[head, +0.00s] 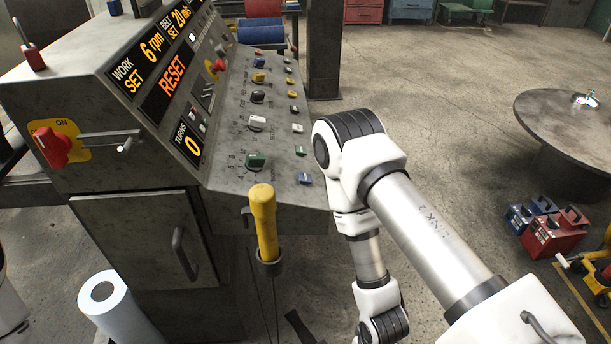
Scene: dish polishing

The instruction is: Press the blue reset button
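The grey console's sloped panel (233,115) carries several small coloured controls. A blue control (304,178) sits at the panel's near right corner, and another small blue one (259,62) is near the top. I cannot read which of them is marked as reset. An orange display (172,74) on the console reads RESET. My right arm comes in from the right and bends down in front of the panel's near right corner, apart from the blue controls in the picture. Its gripper is not visible. My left arm and gripper are not in view.
A yellow-handled lever (264,222) stands at the console's near edge. A red knob (52,147) is on the console's left face. A white roll (118,303) stands low at left. A round table (572,125) and red and blue boxes (550,236) are at right. Open floor lies behind my arm.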

